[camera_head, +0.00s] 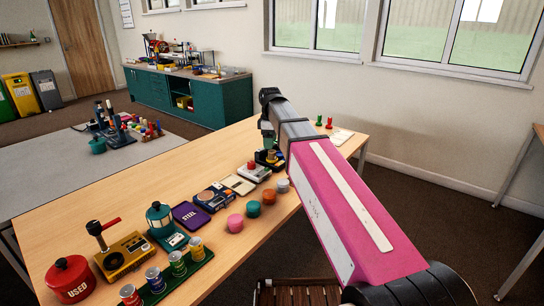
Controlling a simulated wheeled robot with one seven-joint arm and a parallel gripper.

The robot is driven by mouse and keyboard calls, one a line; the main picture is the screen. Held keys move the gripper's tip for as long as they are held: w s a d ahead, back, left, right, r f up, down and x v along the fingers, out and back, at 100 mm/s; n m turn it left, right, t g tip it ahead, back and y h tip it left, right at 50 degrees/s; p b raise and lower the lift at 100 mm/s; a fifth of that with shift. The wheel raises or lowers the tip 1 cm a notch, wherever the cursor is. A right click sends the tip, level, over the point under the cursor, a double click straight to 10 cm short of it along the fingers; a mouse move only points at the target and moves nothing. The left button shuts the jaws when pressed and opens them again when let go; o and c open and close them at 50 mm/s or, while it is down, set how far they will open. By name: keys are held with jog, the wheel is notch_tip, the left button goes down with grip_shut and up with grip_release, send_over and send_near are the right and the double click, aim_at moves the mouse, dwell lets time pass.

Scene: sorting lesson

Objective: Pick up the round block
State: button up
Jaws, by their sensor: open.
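Several short round blocks stand in a row on the wooden table: a pink one (235,223), a teal one (253,209), an orange one (268,197) and a grey one (283,186). I cannot tell which one is the round block of the task. My pink arm reaches in from the lower right, and its far end bends down to my gripper (269,157), low over the table beyond the row. The gripper is open and apart from these blocks. Its fingertips are small and hard to make out against the dark objects there.
Left of the row lie a purple tin (188,215), a lantern (160,218), a yellow radio (124,257), a red pot (70,279) and a green can rack (180,274). Red and green pegs (319,121) stand at the far end.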

aim_at(272, 151)
jog(key=shift+d+f, duration=0.2)
jog(key=shift+f, duration=1.3)
jog(key=shift+d+f, duration=0.15)
jog(key=shift+f, duration=1.35)
jog(key=c, duration=1)
